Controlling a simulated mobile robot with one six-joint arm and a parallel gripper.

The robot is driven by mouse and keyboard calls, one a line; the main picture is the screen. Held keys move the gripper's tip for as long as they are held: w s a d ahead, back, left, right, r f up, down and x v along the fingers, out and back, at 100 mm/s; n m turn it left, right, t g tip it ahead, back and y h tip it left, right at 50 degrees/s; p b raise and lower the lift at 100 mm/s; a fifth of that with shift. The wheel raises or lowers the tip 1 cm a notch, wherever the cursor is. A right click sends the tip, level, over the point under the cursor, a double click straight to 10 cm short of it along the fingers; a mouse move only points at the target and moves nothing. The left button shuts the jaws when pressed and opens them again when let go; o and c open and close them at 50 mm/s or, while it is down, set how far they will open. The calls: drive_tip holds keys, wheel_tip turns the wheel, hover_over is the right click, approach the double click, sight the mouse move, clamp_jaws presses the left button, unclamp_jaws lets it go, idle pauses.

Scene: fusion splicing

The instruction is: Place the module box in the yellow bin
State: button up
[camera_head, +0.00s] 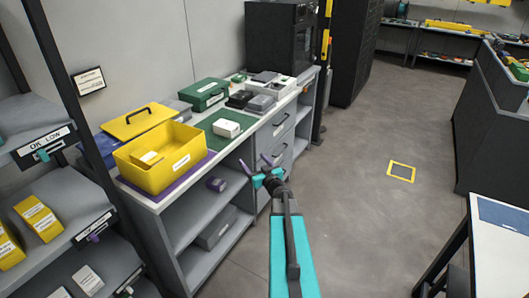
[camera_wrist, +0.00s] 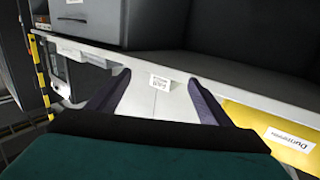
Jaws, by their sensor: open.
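The yellow bin (camera_head: 165,172) stands open on the left part of the workbench, with a label on its front wall. A small yellow box with a pale label (camera_head: 147,160) is inside it. A small white box (camera_head: 227,128) lies on the green mat, right of the bin; I cannot tell which box is the module box. My gripper (camera_head: 264,164) is open and empty in front of the bench, right of the bin and apart from both boxes. In the wrist view its two purple fingers (camera_wrist: 155,82) are spread with nothing held between them.
The workbench (camera_head: 173,198) has open shelves below. Its back holds a green case (camera_head: 205,94) and several grey and black boxes. A shelf rack with yellow boxes (camera_head: 39,218) stands at left. The floor (camera_head: 370,220) is open to the right; a white table (camera_head: 500,245) stands there.

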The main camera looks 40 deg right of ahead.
drive_tip(key=s+a+f+m+g+p, duration=0.1)
drive_tip(key=s+a+f+g+p, duration=0.4)
drive_tip(key=a+f, duration=0.7)
drive_tip(key=s+a+f+g, duration=0.3)
drive_tip(key=a+f+g, duration=0.3)
drive_tip(key=a+f, duration=0.55)
drive_tip(key=s+a+f+n+g+y+p, duration=0.1)
drive_tip(key=s+a+g, duration=0.4)
drive_tip(key=s+a, duration=0.8)
drive_tip(key=s+a+f+n+g+y+p, duration=0.1)
drive_tip(key=s+a+n+g+y+p, duration=0.2)
drive_tip(key=s+a, duration=1)
drive_tip(key=s+g+y, duration=0.1)
drive_tip(key=s+g, duration=0.2)
drive_tip(key=shift+s+f+n, duration=0.3)
drive_tip(key=shift+f, duration=0.05)
drive_tip(key=shift+a, duration=0.1)
